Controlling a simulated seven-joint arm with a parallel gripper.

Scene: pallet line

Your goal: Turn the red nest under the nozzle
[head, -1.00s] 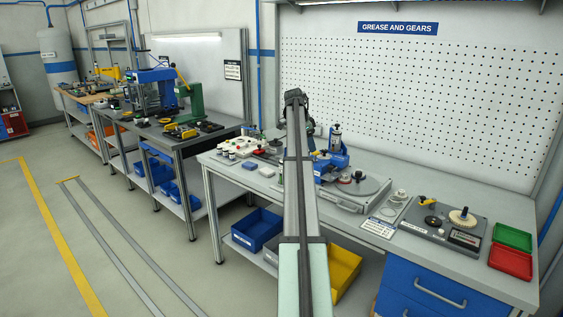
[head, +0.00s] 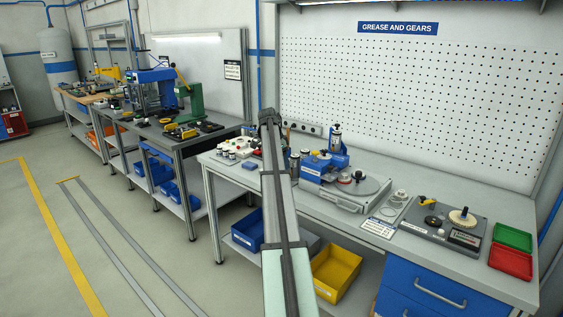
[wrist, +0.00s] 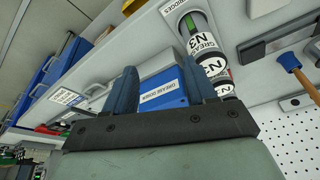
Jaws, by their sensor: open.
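The blue grease doser (head: 318,166) stands on the right bench with a round grey turntable (head: 376,190) beside it. A small red piece (head: 358,175), which looks like the red nest, shows on the turntable near the doser; its exact place relative to the nozzle is too small to tell. My gripper (wrist: 160,80) is open and empty in the wrist view. The blue label face of the doser (wrist: 165,91) shows beyond and between its fingers, apart from them. In the head view my arm's end is left of the doser, and its fingers are hidden.
Grease cartridges (wrist: 207,45) stand close to the right finger in the wrist view. A gear board (head: 440,225) and green (head: 512,236) and red (head: 510,261) trays lie at the bench's right. A yellow bin (head: 337,270) sits below. A pegboard wall stands behind.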

